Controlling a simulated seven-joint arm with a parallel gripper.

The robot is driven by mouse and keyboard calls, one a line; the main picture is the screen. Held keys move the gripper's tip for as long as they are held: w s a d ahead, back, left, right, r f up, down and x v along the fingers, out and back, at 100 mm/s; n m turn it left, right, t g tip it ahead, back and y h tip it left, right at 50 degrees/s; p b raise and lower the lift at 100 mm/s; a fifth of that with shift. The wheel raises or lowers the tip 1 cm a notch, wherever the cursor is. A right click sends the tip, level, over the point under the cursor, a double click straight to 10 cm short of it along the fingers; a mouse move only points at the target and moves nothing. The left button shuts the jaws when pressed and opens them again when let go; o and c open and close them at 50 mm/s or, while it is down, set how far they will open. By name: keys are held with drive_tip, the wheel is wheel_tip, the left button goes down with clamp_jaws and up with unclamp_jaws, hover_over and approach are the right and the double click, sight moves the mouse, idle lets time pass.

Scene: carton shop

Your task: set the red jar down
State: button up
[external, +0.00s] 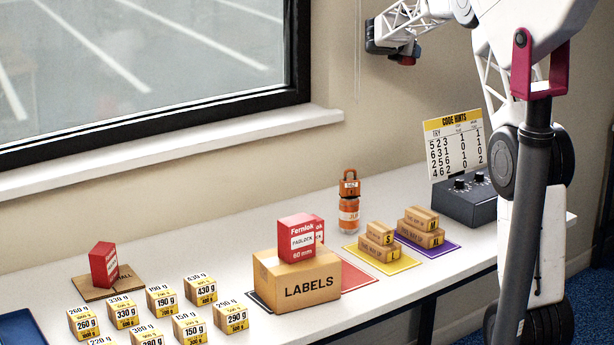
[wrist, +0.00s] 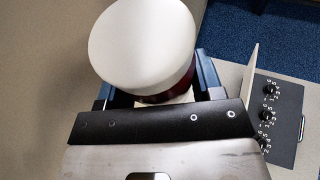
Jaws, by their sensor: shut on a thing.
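The red jar (wrist: 150,45) has a wide white lid and a dark red body, and fills the upper middle of the wrist view. My gripper (wrist: 157,86) is shut on it, with a blue finger on either side of the body. In the external view my gripper (external: 404,52) is high up against the wall, well above the white table (external: 390,287). Only a small red patch beside the fingers shows there, probably the jar. The jar's underside is hidden.
A code hints card (external: 455,143) stands behind a dark dial box (external: 480,203). An orange jar (external: 349,215) with a padlock on top, small cartons on yellow (external: 385,268) and purple mats, and a LABELS carton (external: 297,283) stand left of it. Several weight-marked boxes stand front left.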

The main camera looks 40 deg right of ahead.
drive_tip(key=a, duration=2.8)
drive_tip(key=s+a+n, duration=0.1)
drive_tip(key=s+a, duration=0.4)
drive_tip(key=a, duration=0.9)
drive_tip(key=s+a, duration=0.5)
drive_tip(key=a, duration=0.8)
wheel_tip(320, 180, down, 27)
drive_tip(key=shift+r+t+y, duration=0.2)
drive_tip(key=shift+t+y, duration=0.1)
drive_tip(key=shift+f, duration=3.1)
drive_tip(key=shift+f, duration=1.85)
